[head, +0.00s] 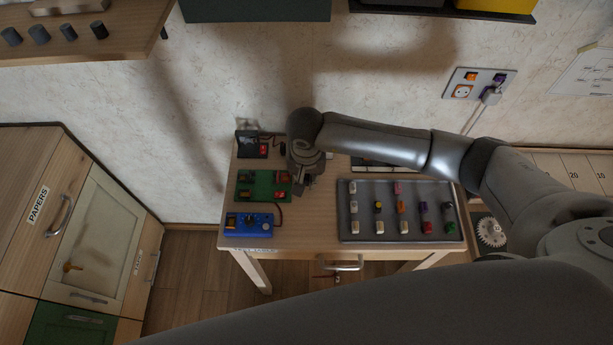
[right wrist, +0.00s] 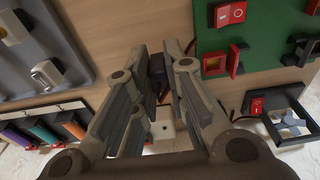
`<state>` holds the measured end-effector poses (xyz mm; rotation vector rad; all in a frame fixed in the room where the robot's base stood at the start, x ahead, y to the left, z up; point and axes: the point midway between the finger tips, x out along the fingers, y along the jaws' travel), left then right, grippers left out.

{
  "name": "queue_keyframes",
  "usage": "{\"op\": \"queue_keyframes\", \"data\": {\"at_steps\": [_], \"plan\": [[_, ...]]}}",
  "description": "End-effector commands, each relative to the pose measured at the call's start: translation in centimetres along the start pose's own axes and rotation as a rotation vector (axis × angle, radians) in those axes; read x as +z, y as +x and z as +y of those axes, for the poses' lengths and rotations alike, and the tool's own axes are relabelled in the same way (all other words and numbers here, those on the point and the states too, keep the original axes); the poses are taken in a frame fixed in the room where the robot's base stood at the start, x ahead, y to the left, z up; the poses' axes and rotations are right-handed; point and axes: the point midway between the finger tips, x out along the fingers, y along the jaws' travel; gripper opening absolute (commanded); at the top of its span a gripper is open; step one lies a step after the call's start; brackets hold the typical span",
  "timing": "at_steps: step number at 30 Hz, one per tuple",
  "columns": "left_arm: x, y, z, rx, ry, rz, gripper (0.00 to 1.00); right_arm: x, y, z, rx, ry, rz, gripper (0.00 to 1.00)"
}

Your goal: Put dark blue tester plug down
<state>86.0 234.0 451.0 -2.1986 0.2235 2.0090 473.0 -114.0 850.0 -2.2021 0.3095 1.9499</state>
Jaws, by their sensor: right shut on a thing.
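My right gripper (head: 306,184) is low over the table, right of the green board, in the head view. In the right wrist view the right gripper (right wrist: 160,62) is shut on a dark plug (right wrist: 157,69) between its fingertips; its exact colour is hard to tell. In the head view the gripper hides the plug. The blue tester box (head: 249,226) stands at the table's front left, and a dark cable runs from it toward the gripper. A small white block (right wrist: 165,127) shows between the fingers in the right wrist view. My left gripper is not in view.
The green board (head: 247,194) with red parts and a black-framed fan unit (head: 247,140) stand on the left of the table (head: 310,228). A grey tray (head: 400,236) with several coloured plugs is on the right. Bare tabletop lies between the blue box and the tray.

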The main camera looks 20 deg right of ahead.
Motion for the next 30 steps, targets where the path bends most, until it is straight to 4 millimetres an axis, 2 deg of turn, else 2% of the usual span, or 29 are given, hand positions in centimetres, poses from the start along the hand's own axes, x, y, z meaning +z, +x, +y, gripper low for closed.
{"op": "queue_keyframes", "data": {"at_steps": [1,4,17,18,22,30], "plan": [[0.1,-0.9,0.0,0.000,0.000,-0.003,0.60,0.2,0.3,0.1,0.002,0.001,-0.005,0.02],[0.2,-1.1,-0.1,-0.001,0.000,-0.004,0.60,0.3,1.2,0.0,0.000,0.001,-0.003,0.02],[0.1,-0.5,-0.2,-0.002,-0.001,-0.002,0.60,0.3,2.1,0.0,0.000,0.000,0.001,0.02],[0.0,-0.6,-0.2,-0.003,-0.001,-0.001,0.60,0.2,1.9,0.0,0.000,0.000,0.000,0.17],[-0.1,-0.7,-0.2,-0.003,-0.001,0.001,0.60,0.3,1.9,0.0,0.000,0.001,0.000,0.34],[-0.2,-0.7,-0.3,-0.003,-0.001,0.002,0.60,0.3,1.9,0.0,0.000,0.001,0.000,0.35]]}}
